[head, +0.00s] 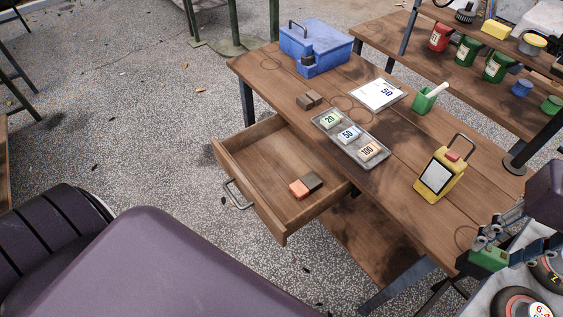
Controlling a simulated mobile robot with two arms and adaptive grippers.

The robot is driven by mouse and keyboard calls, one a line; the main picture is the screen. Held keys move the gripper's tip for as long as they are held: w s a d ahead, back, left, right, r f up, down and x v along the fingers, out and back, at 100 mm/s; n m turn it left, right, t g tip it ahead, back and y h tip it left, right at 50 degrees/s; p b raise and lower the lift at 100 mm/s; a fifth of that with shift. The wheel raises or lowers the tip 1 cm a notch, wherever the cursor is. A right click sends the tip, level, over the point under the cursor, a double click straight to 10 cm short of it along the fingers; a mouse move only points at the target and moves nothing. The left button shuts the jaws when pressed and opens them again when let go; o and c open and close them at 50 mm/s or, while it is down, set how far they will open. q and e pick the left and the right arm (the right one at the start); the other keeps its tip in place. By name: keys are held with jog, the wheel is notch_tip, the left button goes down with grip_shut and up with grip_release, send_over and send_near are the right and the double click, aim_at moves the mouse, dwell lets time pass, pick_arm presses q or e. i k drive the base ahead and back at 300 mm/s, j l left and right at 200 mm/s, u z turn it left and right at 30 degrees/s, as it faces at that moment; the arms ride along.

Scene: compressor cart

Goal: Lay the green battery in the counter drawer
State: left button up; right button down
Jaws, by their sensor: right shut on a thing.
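The wooden counter drawer (258,199) is pulled out from the counter (405,175), with its metal handle facing left. An orange and dark brown block lies inside it, and much of the drawer floor is bare. My right gripper (503,246) is at the lower right, shut on the green battery (488,260). It is to the right of the drawer, near the counter's right end. The jaws partly cover the battery. My left gripper is not in view.
On the counter are a blue toolbox (330,52), a grey tray (376,157) of numbered blocks, a clipboard (378,94), a green cup (423,103) and a yellow meter (440,178). Round gauges (522,305) lie on a grey surface below my right gripper.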

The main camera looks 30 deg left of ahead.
aim_at(272, 158)
jog(key=u, duration=0.4)
jog(key=i+u, duration=0.15)
jog(key=u, duration=0.2)
jog(key=i+u, duration=0.1)
jog(key=u, duration=0.3)
jog(key=i+u, duration=0.1)
jog(key=u, duration=0.25)
jog(key=i+u, duration=0.1)
